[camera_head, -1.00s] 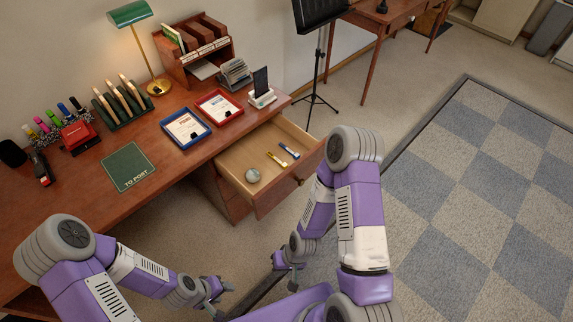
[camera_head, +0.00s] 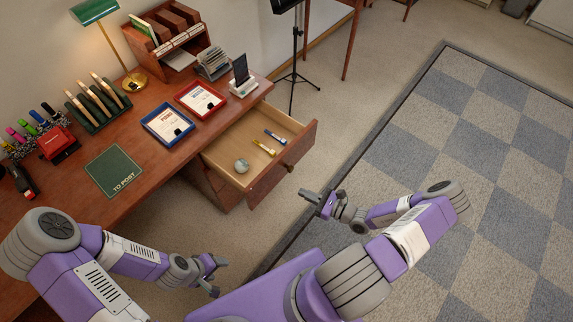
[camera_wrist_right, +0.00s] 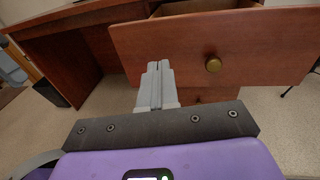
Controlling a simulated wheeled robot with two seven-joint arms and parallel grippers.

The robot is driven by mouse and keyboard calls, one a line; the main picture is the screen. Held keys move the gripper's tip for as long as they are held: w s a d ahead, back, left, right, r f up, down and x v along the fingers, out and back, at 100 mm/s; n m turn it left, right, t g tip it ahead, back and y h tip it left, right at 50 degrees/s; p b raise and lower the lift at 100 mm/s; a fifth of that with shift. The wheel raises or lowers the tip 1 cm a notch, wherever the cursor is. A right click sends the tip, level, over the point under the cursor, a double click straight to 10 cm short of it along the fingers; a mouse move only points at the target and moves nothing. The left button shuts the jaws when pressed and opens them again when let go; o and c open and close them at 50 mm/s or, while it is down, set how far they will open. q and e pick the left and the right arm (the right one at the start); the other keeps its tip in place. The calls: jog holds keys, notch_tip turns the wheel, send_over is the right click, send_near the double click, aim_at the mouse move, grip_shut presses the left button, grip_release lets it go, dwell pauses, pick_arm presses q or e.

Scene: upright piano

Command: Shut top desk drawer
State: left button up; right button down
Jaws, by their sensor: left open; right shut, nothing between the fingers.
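The top desk drawer (camera_head: 230,164) is pulled out from the right end of the wooden desk (camera_head: 75,208). In it lie a round grey object, a yellow item and a blue item. The drawer's front with its round brass knob (camera_wrist_right: 213,64) shows in the right wrist view. My right gripper (camera_head: 312,193) is shut and empty, in front of the drawer front and apart from it in the head view. In the wrist view its fingers (camera_wrist_right: 157,72) point toward the drawer front, left of the knob. My left gripper (camera_head: 215,275) is open and empty, low in front of the desk.
On the desk are a blue tray (camera_head: 167,125), a red tray (camera_head: 201,99), a green mat (camera_head: 115,171), a lamp (camera_head: 95,12) and a phone stand (camera_head: 243,85). A black stand (camera_head: 294,75) stands behind the drawer. The carpet to the right is free.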

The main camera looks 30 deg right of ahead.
jog(key=d+m+t+h, duration=0.2)
jog(key=d, duration=0.2)
jog(key=b, duration=0.2)
send_near(280, 162)
jog(key=x, duration=0.6)
jog(key=shift+w+a+r, duration=0.15)
jog(key=shift+w+a, duration=0.1)
jog(key=shift+w, duration=0.1)
jog(key=shift+w+r, duration=0.1)
jog(key=shift+w, duration=0.05)
